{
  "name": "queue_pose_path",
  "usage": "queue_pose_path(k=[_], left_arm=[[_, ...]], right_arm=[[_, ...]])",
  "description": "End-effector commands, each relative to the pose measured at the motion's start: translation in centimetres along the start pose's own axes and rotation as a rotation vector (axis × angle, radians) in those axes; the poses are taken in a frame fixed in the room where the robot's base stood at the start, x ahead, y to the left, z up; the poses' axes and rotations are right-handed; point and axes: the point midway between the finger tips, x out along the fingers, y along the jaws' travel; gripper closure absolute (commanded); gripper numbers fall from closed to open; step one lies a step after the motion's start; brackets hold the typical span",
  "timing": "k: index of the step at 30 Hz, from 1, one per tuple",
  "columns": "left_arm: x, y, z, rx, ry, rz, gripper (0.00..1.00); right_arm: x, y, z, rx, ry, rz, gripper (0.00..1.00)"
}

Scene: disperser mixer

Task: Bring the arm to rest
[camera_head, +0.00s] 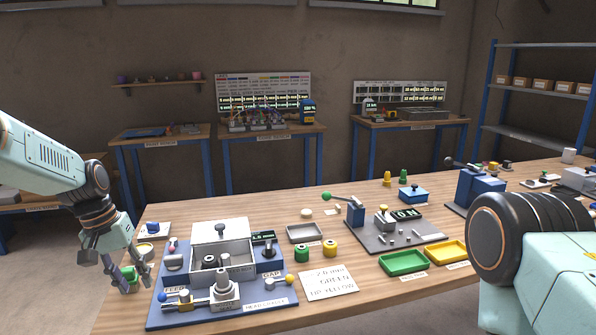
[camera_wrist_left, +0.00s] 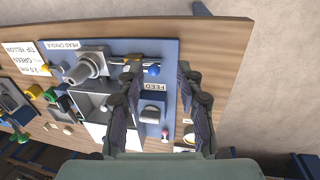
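My left gripper (camera_head: 130,285) hangs beside the left end of the blue mixer base plate (camera_head: 222,317), fingers pointing down. In the left wrist view the gripper (camera_wrist_left: 158,68) has its two fingers well apart, with no object held between the tips. A small green item (camera_head: 130,275) shows between the fingers in the head view; it looks apart from them, but its exact place is unclear. The mixer has a grey open box (camera_head: 226,257) and a grey cylinder head (camera_head: 223,291). My right arm (camera_head: 530,235) enters at the lower right; its gripper is not in view.
A note card (camera_head: 328,282), green cylinder (camera_head: 302,253), yellow cylinder (camera_head: 330,248), green tray (camera_head: 403,263) and yellow tray (camera_head: 447,252) are on the wooden table (camera_head: 350,314). A lever fixture (camera_head: 392,230) stands behind. The table edge is close to the left gripper.

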Motion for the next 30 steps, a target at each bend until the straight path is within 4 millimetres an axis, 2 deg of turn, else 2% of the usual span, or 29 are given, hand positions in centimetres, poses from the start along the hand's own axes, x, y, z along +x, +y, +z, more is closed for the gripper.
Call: queue_pose_path(k=[1,8,14,17,18,22,24,27,30], left_arm=[[2.1,0.0,0.8,0.003,-0.015,-0.007,0.64],[8.3,0.1,3.0,0.018,-0.016,-0.033,0.64],[15.4,-0.1,7.0,0.039,-0.021,-0.062,0.64],[20.0,-0.4,10.8,0.055,-0.025,-0.082,0.64],[22.0,-0.6,12.6,0.063,-0.028,-0.092,0.64],[27.3,-1.4,19.1,0.090,-0.031,-0.119,0.64],[29.5,-2.0,22.8,0.106,-0.032,-0.133,0.64],[31.7,-2.8,28.3,0.129,-0.036,-0.151,0.64],[32.9,-3.6,33.2,0.153,-0.036,-0.165,0.64]], right_arm=[[0.4,0.0,0.0,0.000,0.000,0.000,0.60],[1.4,0.0,0.1,0.000,-0.001,0.000,0.60],[2.5,0.0,0.0,0.000,-0.001,0.000,0.60],[3.4,0.0,0.0,0.000,-0.001,0.000,0.60],[3.8,0.0,0.0,0.000,-0.001,0.000,0.60],[5.1,0.0,0.0,0.000,-0.001,0.000,0.60],[5.8,0.0,0.1,0.000,-0.001,0.000,0.60],[6.8,0.1,0.1,0.000,-0.001,0.000,0.60],[7.7,0.1,0.1,0.000,-0.001,0.000,0.60]])
